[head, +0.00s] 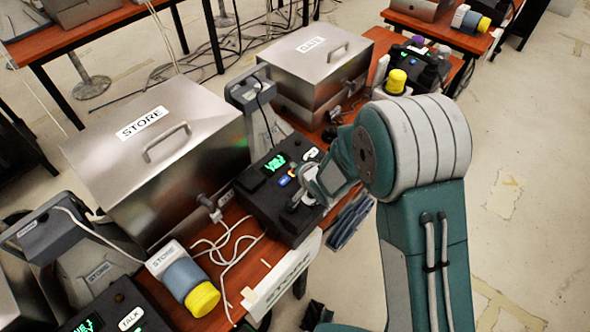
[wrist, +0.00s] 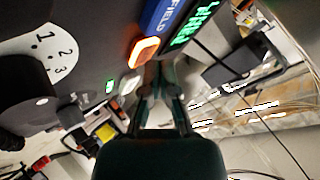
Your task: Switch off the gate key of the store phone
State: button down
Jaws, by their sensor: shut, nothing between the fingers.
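A black desk phone (head: 272,205) with a green lit display (head: 276,163) stands on the wooden table, behind a front-edge sign that appears to read STORE. My gripper (head: 300,200) is shut and empty over its right part; my arm hides some of its keys. In the wrist view the phone's panel (wrist: 85,50) fills the upper left. It shows a blue label reading FIELD (wrist: 158,14), an orange-lit key (wrist: 143,52), a whitish key (wrist: 128,83) and a small green light (wrist: 109,87). My gripper (wrist: 158,78) points close to the orange-lit key; contact is unclear. No GATE lettering is legible on the keys.
A metal box labelled STORE (head: 150,125) and another labelled GATE (head: 315,65) stand behind. A yellow-capped cylinder (head: 190,285) and white cables (head: 235,250) lie left of the phone. Another phone (head: 110,318) is at lower left. Floor at right is open.

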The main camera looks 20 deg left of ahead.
jog(key=shift+s+d+f, duration=0.1)
jog(key=shift+s+f, duration=0.15)
jog(key=shift+f, duration=0.3)
jog(key=shift+s+d+f, duration=0.1)
jog(key=shift+s+f, duration=0.1)
jog(key=shift+f, duration=0.3)
dwell(0.9)
jog(key=shift+r, duration=0.1)
jog(key=shift+w+a+r, duration=0.1)
jog(key=shift+a+r, duration=0.2)
jog(key=shift+r, duration=0.25)
jog(key=shift+w+a+r, duration=0.1)
jog(key=shift+a+r, duration=0.2)
jog(key=shift+r, duration=0.25)
jog(key=d+r, duration=0.1)
jog(key=r, duration=0.1)
jog(key=d+r, duration=0.1)
jog(key=shift+d+r, duration=0.15)
jog(key=shift+r, duration=0.25)
jog(key=shift+a+f, duration=0.15)
jog(key=shift+a, duration=0.55)
jog(key=shift+d, duration=0.5)
jog(key=shift+a, duration=0.35)
jog(key=shift+d, duration=0.25)
